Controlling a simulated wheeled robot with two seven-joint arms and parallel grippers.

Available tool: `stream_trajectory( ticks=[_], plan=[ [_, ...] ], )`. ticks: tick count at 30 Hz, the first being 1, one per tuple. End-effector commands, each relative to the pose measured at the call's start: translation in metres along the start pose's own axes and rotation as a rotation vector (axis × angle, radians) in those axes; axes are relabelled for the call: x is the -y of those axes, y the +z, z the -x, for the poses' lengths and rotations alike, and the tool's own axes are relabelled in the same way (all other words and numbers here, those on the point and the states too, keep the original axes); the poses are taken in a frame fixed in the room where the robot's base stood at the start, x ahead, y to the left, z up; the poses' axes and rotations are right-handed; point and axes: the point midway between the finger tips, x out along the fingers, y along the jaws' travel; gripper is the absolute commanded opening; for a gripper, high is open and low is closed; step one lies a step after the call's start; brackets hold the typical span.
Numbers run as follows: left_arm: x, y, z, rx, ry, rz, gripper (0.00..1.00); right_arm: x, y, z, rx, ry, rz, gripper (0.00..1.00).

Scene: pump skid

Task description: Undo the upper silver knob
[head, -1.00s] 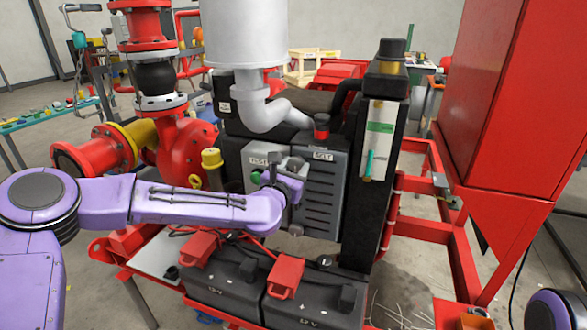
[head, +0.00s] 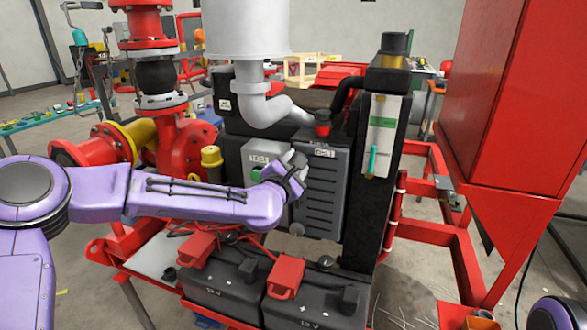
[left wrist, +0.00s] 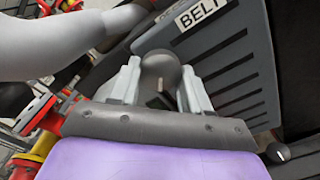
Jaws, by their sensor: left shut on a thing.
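The upper silver knob (left wrist: 160,68) shows as a rounded grey shape in the left wrist view, between the fingers of my left gripper (left wrist: 160,88). The fingers are shut on it, one on each side. In the head view my left gripper (head: 292,170) is at the upper left edge of the grey slotted cover (head: 322,190) labelled BELT, and it hides the knob. A lower knob (head: 296,229) sits near the bottom edge of this cover, and it also shows in the left wrist view (left wrist: 277,152). My right gripper is out of view.
A grey box with a green button (head: 256,174) stands just left of the cover. A yellow-capped pipe (head: 212,158) rises beside my left forearm. Black batteries (head: 225,284) with red terminal covers lie below. A silver exhaust pipe (head: 262,110) curves above.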

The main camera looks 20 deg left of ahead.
Motion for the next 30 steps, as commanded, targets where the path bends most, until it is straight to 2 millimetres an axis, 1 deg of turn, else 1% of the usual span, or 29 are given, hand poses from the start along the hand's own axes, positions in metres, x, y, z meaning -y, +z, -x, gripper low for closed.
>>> stream_trajectory(
  ticks=[10,30],
  plan=[
    [-0.0003,0.0003,0.0001,0.001,0.0,-0.331,0.17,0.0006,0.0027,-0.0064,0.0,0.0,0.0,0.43],
    [-0.0018,0.0018,0.0002,0.001,-0.001,-0.968,0.17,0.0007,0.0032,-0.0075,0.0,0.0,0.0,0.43]
  ],
)
